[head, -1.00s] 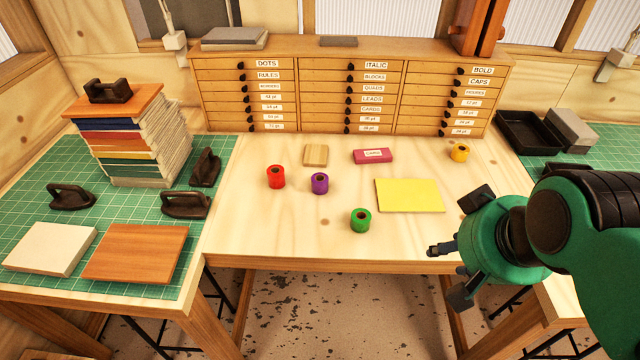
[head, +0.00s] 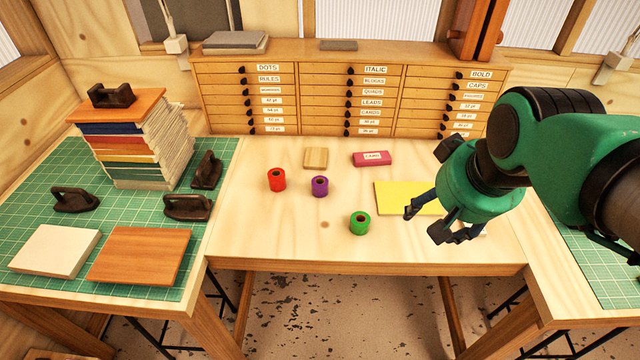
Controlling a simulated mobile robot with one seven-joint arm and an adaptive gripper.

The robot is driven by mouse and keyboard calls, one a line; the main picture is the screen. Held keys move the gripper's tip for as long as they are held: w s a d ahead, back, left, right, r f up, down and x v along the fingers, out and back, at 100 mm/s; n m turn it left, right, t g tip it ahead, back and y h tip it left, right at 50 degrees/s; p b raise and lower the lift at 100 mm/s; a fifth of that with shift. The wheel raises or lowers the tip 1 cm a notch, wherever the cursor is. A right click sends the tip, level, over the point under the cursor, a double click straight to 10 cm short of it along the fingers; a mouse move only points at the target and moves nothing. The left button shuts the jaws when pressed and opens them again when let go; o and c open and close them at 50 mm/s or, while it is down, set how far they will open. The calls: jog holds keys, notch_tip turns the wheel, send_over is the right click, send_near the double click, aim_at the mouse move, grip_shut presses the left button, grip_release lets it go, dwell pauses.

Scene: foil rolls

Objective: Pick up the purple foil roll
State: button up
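The purple foil roll (head: 320,187) stands upright on the pale wooden table, in the middle of the head view. A red roll (head: 277,180) stands to its left, and a green roll (head: 360,223) stands nearer the front and to its right. My gripper (head: 424,222) is in the air to the right of the purple and green rolls, in front of the yellow sheet. Its fingers point left and down, spread apart, with nothing between them. The yellow roll is hidden behind my arm.
A wooden block (head: 316,158) and a pink box (head: 372,158) lie behind the rolls. A yellow sheet (head: 398,195) lies to the right, partly covered by my gripper. A drawer cabinet (head: 350,95) closes off the back. The table's front left is clear.

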jog(key=w+a+r+g+p, duration=0.1)
jog(key=w+a+r+p, duration=0.2)
jog(key=w, duration=0.7)
jog(key=n+g+p, duration=0.2)
jog(key=g+p, duration=0.2)
jog(key=p, duration=0.4)
send_over(321, 181)
notch_tip(321, 181, down, 16)
jog(key=shift+s+f, duration=0.1)
jog(key=shift+f, duration=0.1)
notch_tip(321, 181, down, 8)
jog(key=shift+r, duration=0.1)
jog(key=shift+f, duration=0.4)
